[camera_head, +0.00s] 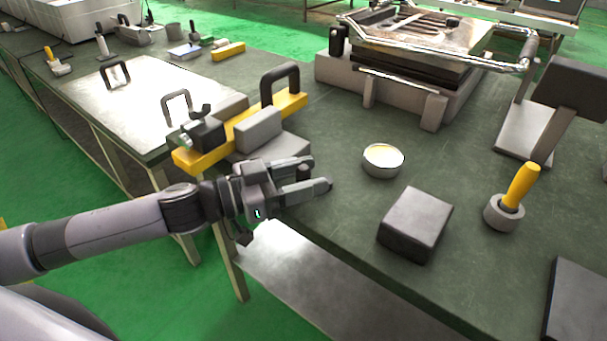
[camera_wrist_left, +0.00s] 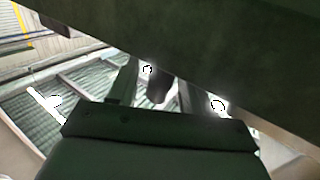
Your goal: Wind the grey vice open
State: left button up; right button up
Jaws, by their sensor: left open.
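The grey vice (camera_head: 258,131) stands at the table's near left edge, with grey jaw blocks and a grey base. A yellow bar (camera_head: 291,103) with a black loop handle runs through or along it; I cannot tell if the jaws grip it. My left gripper (camera_head: 321,174) is just in front of the vice, low at the table edge, with its two fingers apart and pointing right. In the left wrist view, a dark rounded piece (camera_wrist_left: 160,89) shows between the fingers; I cannot tell what it is or whether they touch it. The vice's winding handle is not clearly visible. My right gripper is not in view.
A round tin (camera_head: 383,160), a dark grey block (camera_head: 415,224) and a yellow-handled tool in a grey cup (camera_head: 504,213) stand to the right. A large metal press (camera_head: 420,60) stands behind. A pale metal panel (camera_head: 140,95) lies left. Table between tin and vice is clear.

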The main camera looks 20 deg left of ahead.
pick_arm(q)
jog(key=c, duration=0.9)
jog(key=shift+d, duration=0.1)
jog(key=shift+s+d+n+t+y, duration=0.2)
jog(key=shift+s+n+t+y, duration=0.05)
jog(key=shift+n+t+y, duration=0.6)
jog(key=n+t+y, duration=0.1)
jog(key=n+y, duration=0.1)
jog(key=d+n+t+y, duration=0.1)
jog(key=y, duration=0.1)
jog(key=shift+s+t+p, duration=0.25)
jog(key=shift+t+p, duration=0.1)
jog(key=shift+p, duration=0.05)
jog(key=shift+d+n+t+y, duration=0.25)
jog(key=shift+n+t+y, duration=0.15)
jog(key=shift+n+y, duration=0.45)
jog(key=shift+d+n+t+y, duration=0.25)
jog(key=shift+n+t+y, duration=0.2)
jog(key=shift+y, duration=0.65)
jog(key=shift+d+n+y+b, duration=0.1)
jog(key=shift+n+y+b, duration=0.15)
jog(key=shift+y+b, duration=0.05)
